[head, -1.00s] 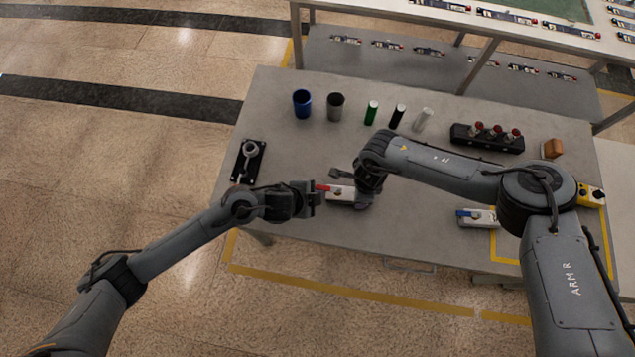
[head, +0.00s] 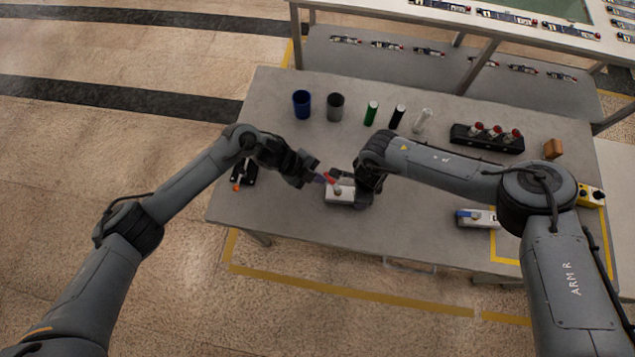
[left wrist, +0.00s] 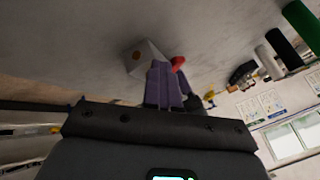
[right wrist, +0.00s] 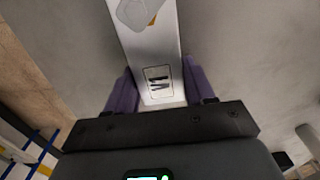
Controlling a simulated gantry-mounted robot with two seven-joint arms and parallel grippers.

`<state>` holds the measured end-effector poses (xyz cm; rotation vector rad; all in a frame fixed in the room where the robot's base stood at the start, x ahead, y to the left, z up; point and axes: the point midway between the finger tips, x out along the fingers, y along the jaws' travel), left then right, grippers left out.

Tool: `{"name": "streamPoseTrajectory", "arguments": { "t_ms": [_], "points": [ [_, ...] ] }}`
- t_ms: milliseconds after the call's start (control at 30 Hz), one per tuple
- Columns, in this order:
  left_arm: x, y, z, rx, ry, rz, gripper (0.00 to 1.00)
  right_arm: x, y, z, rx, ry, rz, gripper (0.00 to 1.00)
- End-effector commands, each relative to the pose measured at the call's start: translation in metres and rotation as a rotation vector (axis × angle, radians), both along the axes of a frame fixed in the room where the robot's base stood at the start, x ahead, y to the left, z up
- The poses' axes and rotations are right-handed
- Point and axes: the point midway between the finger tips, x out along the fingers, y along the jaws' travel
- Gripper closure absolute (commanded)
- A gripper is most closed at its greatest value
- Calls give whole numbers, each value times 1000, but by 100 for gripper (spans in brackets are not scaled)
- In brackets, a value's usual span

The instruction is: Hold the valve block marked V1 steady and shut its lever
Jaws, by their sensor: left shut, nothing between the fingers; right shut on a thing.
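The valve block V1 (head: 340,196) is a pale block with a red lever (head: 331,179), lying on the grey table left of the middle. My right gripper (right wrist: 160,92) is shut on its end, with a purple finger on each side of the block (right wrist: 158,72) and the V1 mark between them. My left gripper (head: 322,177) is shut and empty, its fingertips at the red lever. In the left wrist view the closed purple fingers (left wrist: 166,82) are beside the red lever end (left wrist: 178,62); whether they touch it I cannot tell.
A second block with a blue lever (head: 476,217) lies at the right. Blue (head: 302,104) and grey (head: 335,107) cups, several cylinders and a black rack (head: 487,139) stand at the back. A black fixture (head: 243,174) is partly behind my left arm. The table's front middle is clear.

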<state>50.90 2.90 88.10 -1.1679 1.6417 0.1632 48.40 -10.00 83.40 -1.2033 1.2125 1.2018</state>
Motion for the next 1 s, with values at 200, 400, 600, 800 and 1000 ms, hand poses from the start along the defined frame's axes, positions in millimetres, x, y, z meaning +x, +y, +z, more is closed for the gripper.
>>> {"name": "streamPoseTrajectory", "arguments": {
  "t_ms": [200, 400, 600, 800, 1000],
  "points": [
    [14, -7, 1, -1, -2, 5, 100, -1, 1, 0, 1, 2, 3, 92],
    [22, -14, 0, 1, -2, 5, 100, -1, 1, 0, 1, 2, 3, 92],
    [21, -13, 0, 0, -1, 6, 100, -1, 1, 0, 1, 2, 2, 92],
    [17, -15, 0, 0, 0, 5, 100, 0, 1, 0, 1, 1, 2, 92],
    [10, -19, -1, 1, 1, 3, 100, 0, 1, 0, 1, 0, 1, 92]
  ]
}}
